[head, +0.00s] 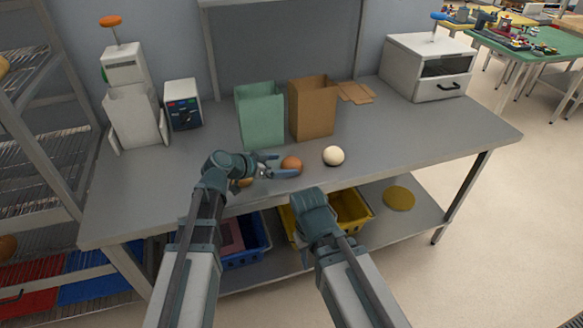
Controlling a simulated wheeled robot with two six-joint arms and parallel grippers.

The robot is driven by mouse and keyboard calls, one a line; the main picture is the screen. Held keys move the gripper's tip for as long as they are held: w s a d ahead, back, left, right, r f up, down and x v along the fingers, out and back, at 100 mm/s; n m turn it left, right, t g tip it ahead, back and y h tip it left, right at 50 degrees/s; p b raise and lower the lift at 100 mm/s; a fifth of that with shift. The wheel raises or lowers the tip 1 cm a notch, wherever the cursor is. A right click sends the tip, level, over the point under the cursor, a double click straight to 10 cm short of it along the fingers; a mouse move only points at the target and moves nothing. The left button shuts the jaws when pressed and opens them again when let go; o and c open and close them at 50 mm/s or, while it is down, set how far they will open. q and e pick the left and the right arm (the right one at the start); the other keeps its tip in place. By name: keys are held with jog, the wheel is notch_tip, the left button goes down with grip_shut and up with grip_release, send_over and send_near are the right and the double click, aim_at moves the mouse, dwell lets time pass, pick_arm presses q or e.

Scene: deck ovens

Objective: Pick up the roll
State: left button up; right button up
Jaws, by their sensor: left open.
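A brown, rounded roll (291,163) lies on the grey worktop near its front edge. My left gripper (280,165) reaches in from the left just above the worktop. Its fingers are apart and point right at the brown roll, with their tips close beside it. I cannot tell whether they touch it. A pale, cream round roll (333,156) sits to the right of the brown one, clear of the gripper. A tan piece (245,182) shows partly under my left gripper. My right arm comes up from below, in front of the table; its fingers are hidden.
A green bag (260,115) and a brown paper bag (313,108) stand open behind the rolls. A white box with a drawer (429,68) stands at the back right. The worktop (425,135) on the right is clear. Blue and yellow bins sit on the lower shelf.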

aim_at(286, 164)
pick_arm(q)
jog(key=b+x, duration=0.2)
jog(key=x, duration=0.3)
jog(key=shift+w+f, duration=0.1)
jog(key=shift+f, duration=0.05)
jog(key=shift+c, duration=0.4)
jog(key=c, duration=1.1)
jog(key=shift+r, duration=0.2)
